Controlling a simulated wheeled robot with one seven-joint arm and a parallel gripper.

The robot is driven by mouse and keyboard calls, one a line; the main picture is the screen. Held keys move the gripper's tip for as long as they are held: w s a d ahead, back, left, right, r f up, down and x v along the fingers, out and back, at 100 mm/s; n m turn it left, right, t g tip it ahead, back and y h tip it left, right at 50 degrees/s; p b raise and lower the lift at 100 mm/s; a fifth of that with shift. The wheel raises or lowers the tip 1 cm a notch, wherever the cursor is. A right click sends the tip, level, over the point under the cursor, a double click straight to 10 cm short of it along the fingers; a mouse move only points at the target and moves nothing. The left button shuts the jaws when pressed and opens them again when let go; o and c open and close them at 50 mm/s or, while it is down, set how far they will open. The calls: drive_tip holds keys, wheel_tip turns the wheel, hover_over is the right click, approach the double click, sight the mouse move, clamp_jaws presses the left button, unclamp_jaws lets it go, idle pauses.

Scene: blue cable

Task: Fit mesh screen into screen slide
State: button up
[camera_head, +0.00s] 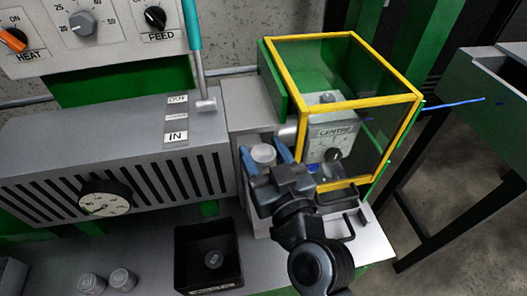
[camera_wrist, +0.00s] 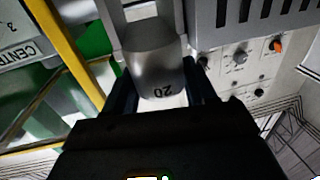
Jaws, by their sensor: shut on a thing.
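My gripper (camera_head: 266,160) has its two blue fingers closed around a short grey cylinder marked 20 (camera_head: 263,153), which I take to be the mesh screen. The cylinder also shows in the wrist view (camera_wrist: 152,58), between my dark fingers (camera_wrist: 158,92). It is in front of the grey metal block (camera_head: 248,98) between the slotted barrel and the yellow-framed guard. In the wrist view, a pale metal channel with side edges (camera_wrist: 140,12) lies just beyond the cylinder; it may be the screen slide. I cannot tell whether the cylinder touches it.
The yellow-framed clear guard (camera_head: 360,100) stands close on the right, over a box labelled CENTRE (camera_head: 332,125). A lever with a teal grip (camera_head: 194,25) rises behind. A black bin (camera_head: 190,245) and two small cylinders (camera_head: 122,279) stand on the lower ledge. A blue cable (camera_head: 455,103) extends right.

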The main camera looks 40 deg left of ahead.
wheel_tip(320, 180, down, 6)
drive_tip(key=b, duration=0.3)
drive_tip(key=shift+r+b, duration=0.2)
drive_tip(key=shift+b, duration=0.1)
wheel_tip(320, 180, down, 4)
drive_tip(key=b, duration=0.4)
drive_tip(key=shift+r, duration=0.2)
drive_tip(key=shift+f+b, duration=0.3)
drive_tip(key=shift+b, duration=0.25)
drive_tip(key=o, duration=1.2)
